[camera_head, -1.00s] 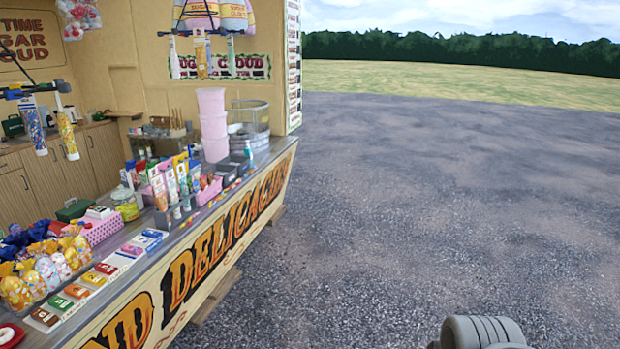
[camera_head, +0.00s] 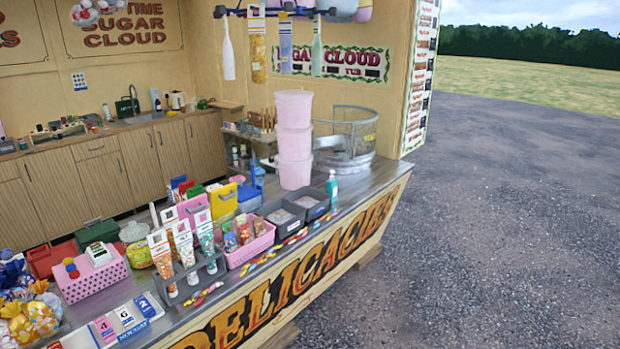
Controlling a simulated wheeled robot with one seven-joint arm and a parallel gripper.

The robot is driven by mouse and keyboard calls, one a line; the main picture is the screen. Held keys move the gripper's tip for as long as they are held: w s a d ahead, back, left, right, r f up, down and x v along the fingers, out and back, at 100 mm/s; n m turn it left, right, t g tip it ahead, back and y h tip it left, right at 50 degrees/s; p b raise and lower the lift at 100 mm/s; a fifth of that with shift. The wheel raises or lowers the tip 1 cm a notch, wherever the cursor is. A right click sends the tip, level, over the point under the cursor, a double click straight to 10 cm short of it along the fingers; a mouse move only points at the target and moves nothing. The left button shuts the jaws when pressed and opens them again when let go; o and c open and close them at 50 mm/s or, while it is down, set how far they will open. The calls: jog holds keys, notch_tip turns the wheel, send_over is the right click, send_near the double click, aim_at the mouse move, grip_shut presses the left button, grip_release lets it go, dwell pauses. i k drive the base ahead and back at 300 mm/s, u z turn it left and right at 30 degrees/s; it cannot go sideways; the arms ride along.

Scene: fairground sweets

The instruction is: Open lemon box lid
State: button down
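I cannot tell for sure which object is the lemon box. A small yellow box (camera_head: 223,203) stands on the stall counter (camera_head: 345,200), between a pink box (camera_head: 194,210) and a blue item (camera_head: 249,197). Its lower part is partly hidden by the things in front of it, and it is too small to make out its lid clearly. My gripper is not in view.
Pink tubs (camera_head: 294,140) stand stacked beside a round metal candyfloss machine (camera_head: 345,150). Grey trays (camera_head: 280,220), a pink basket (camera_head: 92,280) and a rack of tubes (camera_head: 190,275) crowd the counter front. Bottles hang overhead. The paved ground (camera_head: 500,230) at right is clear.

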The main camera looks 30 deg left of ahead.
aim_at(223, 200)
jog(key=i, duration=1.75)
jog(key=u, duration=0.5)
jog(key=i, duration=0.4)
jog(key=u, duration=3.2)
jog(key=i, duration=1.5)
